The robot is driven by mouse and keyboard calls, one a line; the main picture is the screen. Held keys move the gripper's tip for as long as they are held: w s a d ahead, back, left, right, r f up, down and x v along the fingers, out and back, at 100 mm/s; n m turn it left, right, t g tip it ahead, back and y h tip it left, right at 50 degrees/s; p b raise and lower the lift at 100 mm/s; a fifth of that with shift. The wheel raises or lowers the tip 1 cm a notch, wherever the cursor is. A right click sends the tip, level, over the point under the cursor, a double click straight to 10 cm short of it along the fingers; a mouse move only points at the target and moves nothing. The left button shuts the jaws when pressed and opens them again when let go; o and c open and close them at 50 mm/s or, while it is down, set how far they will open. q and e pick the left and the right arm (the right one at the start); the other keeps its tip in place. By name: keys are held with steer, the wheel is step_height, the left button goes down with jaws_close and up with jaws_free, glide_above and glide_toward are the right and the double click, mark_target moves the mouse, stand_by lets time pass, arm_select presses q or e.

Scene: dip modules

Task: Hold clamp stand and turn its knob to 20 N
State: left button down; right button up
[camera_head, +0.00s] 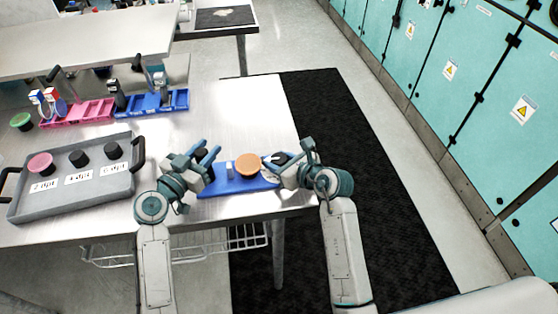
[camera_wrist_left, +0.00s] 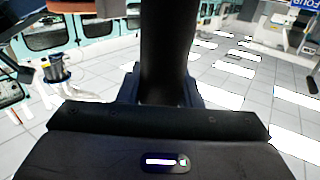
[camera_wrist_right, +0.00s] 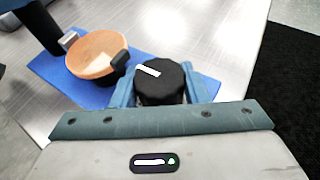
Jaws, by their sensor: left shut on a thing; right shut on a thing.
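The clamp stand has a flat blue base (camera_head: 222,186) near the table's front edge, with an orange round pad (camera_head: 248,165) on it. The pad also shows in the right wrist view (camera_wrist_right: 92,58). My left gripper (camera_head: 208,158) is shut on the stand's black post (camera_wrist_left: 168,50), at the left end of the base. My right gripper (camera_head: 283,162) is shut on the black knob (camera_wrist_right: 160,85) at the right end. The knob's white pointer mark faces up and slants toward the upper left in the right wrist view. I cannot read any scale around the knob.
A grey tray (camera_head: 75,203) to the left holds a pink-topped piece (camera_head: 40,164), black knobs and white labels. Pink (camera_head: 82,112) and blue (camera_head: 160,106) racks stand behind it. The table (camera_head: 250,115) is clear behind the stand. Teal cabinets (camera_head: 425,60) line the right.

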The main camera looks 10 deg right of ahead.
steer(key=shift+m+h, duration=0.4)
steer(key=shift+h, duration=0.1)
steer(key=o, duration=0.7)
steer(key=shift+s, duration=0.1)
steer(key=v, duration=1.2)
steer(key=shift+f, duration=0.2)
